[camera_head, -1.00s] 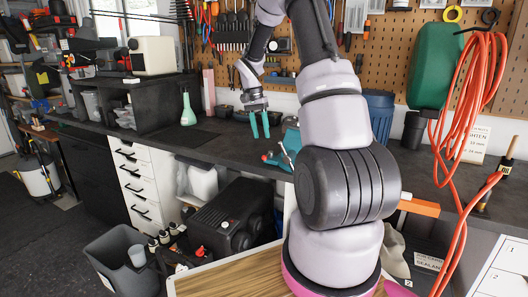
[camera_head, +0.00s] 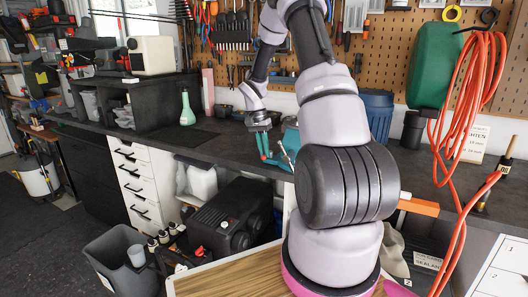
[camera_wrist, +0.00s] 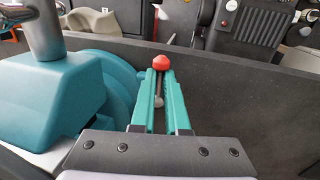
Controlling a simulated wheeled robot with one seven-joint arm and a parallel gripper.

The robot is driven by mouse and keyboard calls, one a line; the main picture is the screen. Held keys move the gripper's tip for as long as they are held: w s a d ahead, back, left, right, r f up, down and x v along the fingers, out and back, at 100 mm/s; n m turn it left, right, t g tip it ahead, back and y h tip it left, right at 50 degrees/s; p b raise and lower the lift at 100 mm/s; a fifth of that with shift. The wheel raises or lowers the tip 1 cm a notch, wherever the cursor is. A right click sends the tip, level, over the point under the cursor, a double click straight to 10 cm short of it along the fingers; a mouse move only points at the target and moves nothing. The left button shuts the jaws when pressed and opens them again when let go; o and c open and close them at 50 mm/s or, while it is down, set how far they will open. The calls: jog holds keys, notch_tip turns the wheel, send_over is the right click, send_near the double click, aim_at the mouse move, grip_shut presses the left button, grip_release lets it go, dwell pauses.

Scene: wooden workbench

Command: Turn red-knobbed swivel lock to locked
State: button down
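The red knob (camera_wrist: 160,63) shows in the wrist view just past my fingertips. A thin grey rod below it shows in the gap between my fingers, with a pale rounded end lower down. My gripper (camera_wrist: 160,78) has two teal fingers, standing slightly apart on either side of the rod; I see no clear contact. A teal rounded device (camera_wrist: 55,95) fills the left of the wrist view. In the head view my gripper (camera_head: 264,150) is low at the bench's front edge, beside the teal device (camera_head: 291,140). The red knob is too small there to place exactly against the fingers.
The dark workbench (camera_head: 225,137) runs along the wall under the pegboard. A green spray bottle (camera_head: 187,108) stands on it to the left. A blue bin (camera_head: 377,112) is behind my arm. Below are a black machine (camera_head: 235,205) and a grey bucket (camera_head: 118,262).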

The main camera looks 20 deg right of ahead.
jog(key=shift+a, duration=0.25)
jog(key=shift+w+a+f+m, duration=0.1)
jog(key=shift+w+m, duration=0.05)
jog(key=shift+m, duration=0.65)
jog(key=m, duration=0.1)
jog(key=w+m+y, duration=0.1)
jog(key=m, duration=0.1)
jog(key=shift+w+a+g, duration=0.15)
jog(key=shift+a+g, duration=0.05)
jog(key=shift+g, duration=0.1)
jog(key=m, duration=0.2)
jog(key=w+m, duration=0.1)
jog(key=w+m+y, duration=0.1)
jog(key=m, duration=0.1)
jog(key=shift+m, duration=0.3)
jog(key=m, duration=0.1)
jog(key=w+m, duration=0.1)
jog(key=m, duration=0.1)
jog(key=shift+w+d+m+y, duration=0.15)
jog(key=shift+d+m+y, duration=0.15)
jog(key=shift+d, duration=0.05)
jog(key=shift+w+d+m+t+y, duration=0.1)
jog(key=shift+w+d+m+t, duration=0.1)
jog(key=shift+m, duration=0.5)
jog(key=shift+w+d+m+t+y, duration=0.1)
jog(key=shift+w+d+m, duration=0.1)
jog(key=shift+m, duration=0.5)
jog(key=shift+w+d+m+t+y, duration=0.1)
jog(key=shift+w+d+m, duration=0.1)
jog(key=shift+m, duration=0.5)
